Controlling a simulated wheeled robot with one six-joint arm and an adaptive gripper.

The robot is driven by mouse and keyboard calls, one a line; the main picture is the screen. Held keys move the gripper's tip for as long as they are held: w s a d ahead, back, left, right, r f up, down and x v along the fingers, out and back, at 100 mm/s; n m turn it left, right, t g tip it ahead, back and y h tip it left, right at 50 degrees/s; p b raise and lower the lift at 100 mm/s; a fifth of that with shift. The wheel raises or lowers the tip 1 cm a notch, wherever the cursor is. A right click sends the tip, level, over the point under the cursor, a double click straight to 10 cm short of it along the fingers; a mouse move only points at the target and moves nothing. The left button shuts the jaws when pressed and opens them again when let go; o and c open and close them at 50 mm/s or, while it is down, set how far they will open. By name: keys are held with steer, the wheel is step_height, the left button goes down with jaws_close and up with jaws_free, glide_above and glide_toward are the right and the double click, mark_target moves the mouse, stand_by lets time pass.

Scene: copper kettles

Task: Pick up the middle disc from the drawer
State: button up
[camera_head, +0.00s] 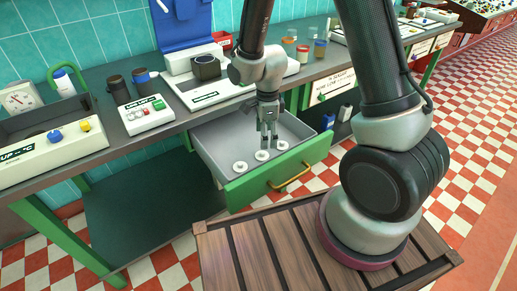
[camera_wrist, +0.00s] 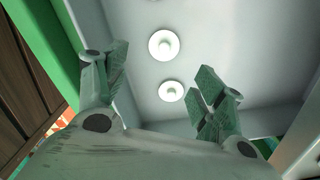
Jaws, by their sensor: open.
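The grey drawer (camera_head: 215,141) with a green front is pulled open. Three white discs with raised knobs lie in a row on its floor. The middle disc (camera_head: 262,155) lies between the left disc (camera_head: 240,167) and the right disc (camera_head: 282,145). My gripper (camera_head: 268,138) points down over the drawer, open and empty, above the discs. Its spread fingers (camera_wrist: 160,85) show in the wrist view.
The drawer's front has a brass handle (camera_head: 290,177). Above it, the grey counter (camera_head: 180,123) holds a scale (camera_head: 205,90) with a dark cup (camera_head: 206,67), a small button box (camera_head: 145,115) and dark canisters (camera_head: 118,90). The drawer floor around the discs is clear.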

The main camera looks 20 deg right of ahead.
mark_target(262, 152)
steer(key=f, duration=0.5)
steer(key=a+f, duration=0.1)
steer(key=f, duration=0.1)
steer(key=shift+w+f, duration=0.25)
steer(key=shift+f, duration=0.15)
steer(key=c, duration=0.8)
